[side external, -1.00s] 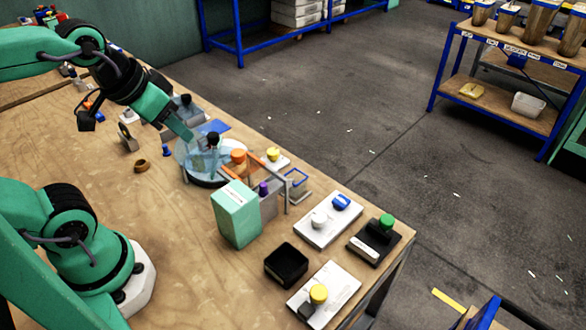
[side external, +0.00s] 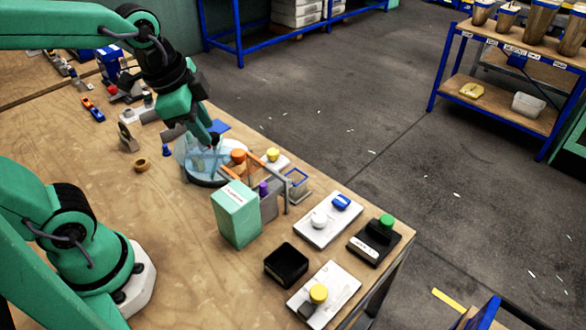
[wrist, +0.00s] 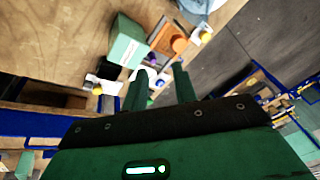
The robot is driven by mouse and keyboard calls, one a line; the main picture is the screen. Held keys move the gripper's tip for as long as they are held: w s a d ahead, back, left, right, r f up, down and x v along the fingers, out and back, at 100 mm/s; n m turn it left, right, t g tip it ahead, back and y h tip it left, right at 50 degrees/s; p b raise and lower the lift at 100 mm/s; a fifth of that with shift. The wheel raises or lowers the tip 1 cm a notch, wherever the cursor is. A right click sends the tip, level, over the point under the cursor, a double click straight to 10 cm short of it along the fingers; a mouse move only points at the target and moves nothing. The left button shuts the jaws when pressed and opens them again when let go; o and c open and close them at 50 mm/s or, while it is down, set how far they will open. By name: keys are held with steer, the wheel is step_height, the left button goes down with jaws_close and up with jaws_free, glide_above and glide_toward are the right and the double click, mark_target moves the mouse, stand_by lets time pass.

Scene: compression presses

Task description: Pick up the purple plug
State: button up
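The purple plug (side external: 264,188) shows as a small purple top on a grey block (side external: 269,205), close behind the pale green box (side external: 235,214). Its lower part is hidden. My gripper (side external: 213,139) is over the clear round dish (side external: 203,182), up and to the left of the plug and apart from it. In the wrist view, my gripper (wrist: 160,84) shows two green fingers spread apart with nothing held between them. The pale green box also shows in the wrist view (wrist: 127,42).
An orange bar frame (side external: 270,175) stands right beside the plug. An orange-topped knob (side external: 238,156) is between the dish and the frame. A black tray (side external: 286,264) and white plates with knobs (side external: 328,220) lie to the right. Bare wood lies left of the box.

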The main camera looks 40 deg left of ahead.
steer(key=w+d+f+m+g, duration=0.2)
steer(key=w+d+f+m, duration=0.15)
steer(key=m, duration=0.45)
steer(key=m+g, duration=0.2)
steer(key=m, duration=0.7)
glide_above(263, 184)
steer(key=shift+a+f, duration=0.1)
steer(key=shift+f, duration=5.65)
jaws_close()
